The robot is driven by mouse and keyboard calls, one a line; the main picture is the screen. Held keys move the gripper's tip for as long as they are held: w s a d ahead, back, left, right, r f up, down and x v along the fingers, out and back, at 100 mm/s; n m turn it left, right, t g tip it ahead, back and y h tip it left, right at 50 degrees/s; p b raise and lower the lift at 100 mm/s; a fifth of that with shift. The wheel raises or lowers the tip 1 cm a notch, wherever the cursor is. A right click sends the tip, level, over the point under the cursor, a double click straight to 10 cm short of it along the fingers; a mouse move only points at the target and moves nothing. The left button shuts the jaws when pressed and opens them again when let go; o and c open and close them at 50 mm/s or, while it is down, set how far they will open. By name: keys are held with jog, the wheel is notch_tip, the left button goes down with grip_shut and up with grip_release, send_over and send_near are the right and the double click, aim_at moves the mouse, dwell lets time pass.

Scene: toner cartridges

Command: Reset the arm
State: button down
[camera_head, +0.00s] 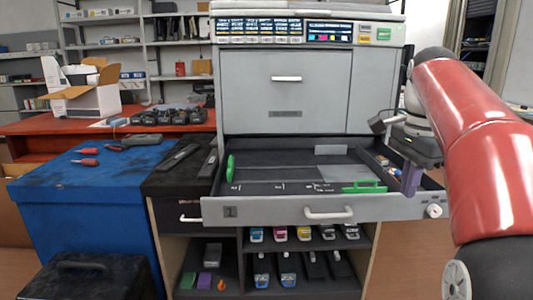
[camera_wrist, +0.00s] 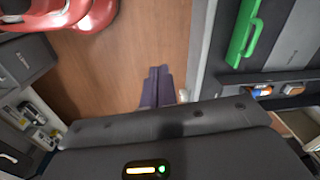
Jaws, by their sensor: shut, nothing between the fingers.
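My red arm comes in from the right in the head view. My gripper (camera_head: 409,190) points down at the right end of the printer's open drawer (camera_head: 275,212). Its purple fingers overlap the drawer's front right part in this view; I cannot tell if they touch it. In the wrist view the two fingers of my gripper (camera_wrist: 158,72) lie side by side, shut with nothing between them. Wooden panel or floor shows behind them, with the drawer's edge to their right.
The grey printer (camera_head: 285,90) stands behind the drawer, which holds green guides (camera_head: 364,187). Toner cartridges (camera_head: 280,234) fill the shelf below. A blue workbench (camera_head: 75,185) with red screwdrivers (camera_head: 84,161), a cardboard box (camera_head: 85,87) and a black case (camera_head: 85,278) stand left.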

jog(key=s+a+f+n+t, duration=0.2)
jog(key=s+a+f+n, duration=0.4)
jog(key=s+f, duration=0.3)
jog(key=s+a+f+n+t, duration=0.3)
jog(key=s+a+f+n, duration=0.2)
jog(key=s+f+n, duration=0.4)
jog(key=shift+s+a+f+n, duration=0.3)
jog(key=shift+a+f, duration=0.05)
jog(key=shift+f, duration=0.6)
